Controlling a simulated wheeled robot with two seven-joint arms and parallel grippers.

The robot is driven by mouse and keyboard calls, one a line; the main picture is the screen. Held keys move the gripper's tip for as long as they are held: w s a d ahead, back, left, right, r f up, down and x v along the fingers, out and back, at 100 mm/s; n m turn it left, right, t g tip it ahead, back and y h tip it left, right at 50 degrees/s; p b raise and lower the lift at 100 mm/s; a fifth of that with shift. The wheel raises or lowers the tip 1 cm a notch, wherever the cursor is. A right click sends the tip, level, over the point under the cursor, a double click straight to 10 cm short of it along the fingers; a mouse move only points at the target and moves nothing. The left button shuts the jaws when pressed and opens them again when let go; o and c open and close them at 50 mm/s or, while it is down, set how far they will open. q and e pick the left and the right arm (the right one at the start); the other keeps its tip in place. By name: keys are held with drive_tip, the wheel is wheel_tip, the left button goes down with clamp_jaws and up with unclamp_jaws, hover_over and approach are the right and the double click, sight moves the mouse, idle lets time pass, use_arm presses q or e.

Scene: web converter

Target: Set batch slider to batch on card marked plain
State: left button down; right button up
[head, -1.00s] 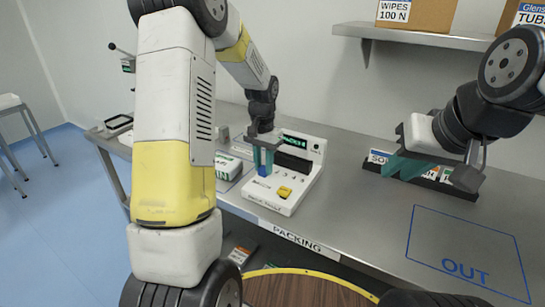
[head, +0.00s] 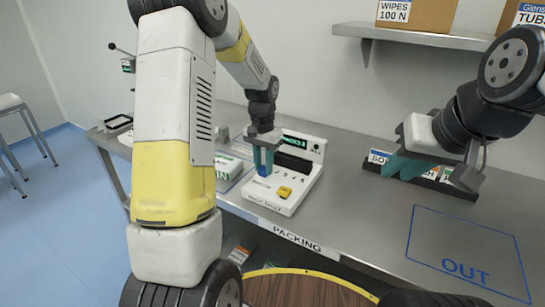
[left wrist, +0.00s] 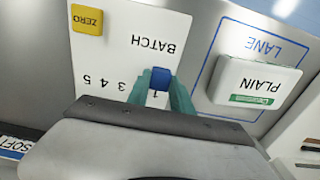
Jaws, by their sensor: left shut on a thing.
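The white tally machine (head: 287,203) stands on the steel table, with a BATCH scale and a blue slider knob (left wrist: 160,79). In the left wrist view the numerals 3, 4, 5 lie to the left of the knob, and a 1 shows right at it. My left gripper (head: 264,168) is shut on the knob, its teal fingers (left wrist: 162,88) on either side. A white pack marked PLAIN (left wrist: 254,82) lies in the blue LANE outline; its small green label is unreadable. My right gripper (head: 405,167) hangs near the bins at right, its finger gap unclear.
A yellow ZERO button (left wrist: 88,19) and green display (head: 296,142) are on the machine. Dark bins with labelled cards (head: 378,158) stand at the back right. The blue OUT outline (head: 465,268) is empty. Boxes (head: 418,12) sit on the wall shelf.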

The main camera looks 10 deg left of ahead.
use_arm(q)
drive_tip(key=s+d, duration=0.1)
drive_tip(key=d, duration=0.1)
drive_tip(key=s+d, duration=0.1)
drive_tip(key=d, duration=0.2)
drive_tip(key=s+d, duration=0.1)
drive_tip(key=d, duration=0.2)
drive_tip(key=shift+d+r, duration=0.1)
drive_tip(key=shift+d, duration=0.15)
drive_tip(key=c, duration=1.1)
unclamp_jaws()
wheel_tip(320, 180, up, 8)
drive_tip(key=shift+f, duration=0.15)
